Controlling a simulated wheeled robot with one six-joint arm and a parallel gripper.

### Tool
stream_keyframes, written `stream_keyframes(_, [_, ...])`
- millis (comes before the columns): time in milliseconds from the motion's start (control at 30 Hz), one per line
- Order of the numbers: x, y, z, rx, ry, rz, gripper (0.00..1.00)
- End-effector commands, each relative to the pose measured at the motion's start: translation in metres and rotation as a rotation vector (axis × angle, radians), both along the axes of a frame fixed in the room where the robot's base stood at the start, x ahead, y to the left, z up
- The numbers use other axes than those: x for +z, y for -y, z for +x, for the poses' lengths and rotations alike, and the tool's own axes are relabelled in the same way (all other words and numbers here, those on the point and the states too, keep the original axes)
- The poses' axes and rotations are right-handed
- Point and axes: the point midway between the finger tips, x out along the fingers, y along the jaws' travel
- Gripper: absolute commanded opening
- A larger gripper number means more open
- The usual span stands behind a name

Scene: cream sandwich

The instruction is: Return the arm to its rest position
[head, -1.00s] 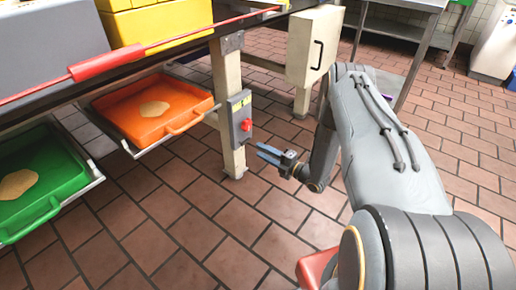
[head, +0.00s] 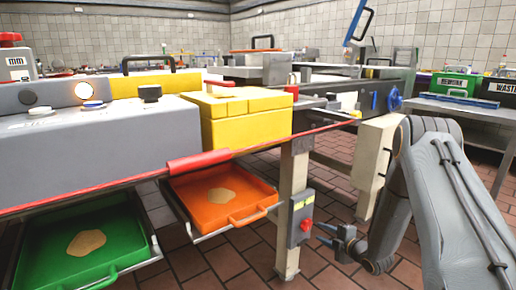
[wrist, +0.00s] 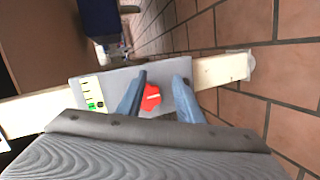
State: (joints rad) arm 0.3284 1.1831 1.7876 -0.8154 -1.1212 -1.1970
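My gripper (head: 322,234) is just to the right of a grey control box with a red knob (head: 306,225) on the machine's cream leg. In the wrist view my gripper's two blue fingers (wrist: 160,80) are apart, with the red knob (wrist: 151,97) showing between them. The fingers hold nothing that I can see. In the head view a gap shows between the fingertips and the knob. My arm reaches down from the right side of the head view, bent at the elbow.
An orange tray (head: 186,199) and a green tray (head: 128,262), each with a pale flat piece, hang under the machine at left. A red bar (head: 200,160) runs along the machine's edge. A cream cabinet (head: 368,160) stands behind my arm. A metal table (head: 470,108) is at right.

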Motion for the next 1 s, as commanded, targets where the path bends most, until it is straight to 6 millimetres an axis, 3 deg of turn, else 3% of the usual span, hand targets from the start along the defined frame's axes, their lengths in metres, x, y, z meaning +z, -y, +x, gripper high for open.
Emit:
stream_keyframes(33, [0.015,0.000,0.003,-0.034,-0.040,0.009,0.33])
stream_keyframes(233, [0.060,0.003,-0.002,-0.222,-0.239,0.087,0.33])
stream_keyframes(467, [0.112,0.002,-0.041,-0.482,-0.458,0.215,0.33])
stream_keyframes(667, [0.151,-0.007,-0.100,-0.723,-0.633,0.353,0.33])
stream_keyframes(1000, [0.196,-0.037,-0.233,-1.114,-0.897,0.587,0.33])
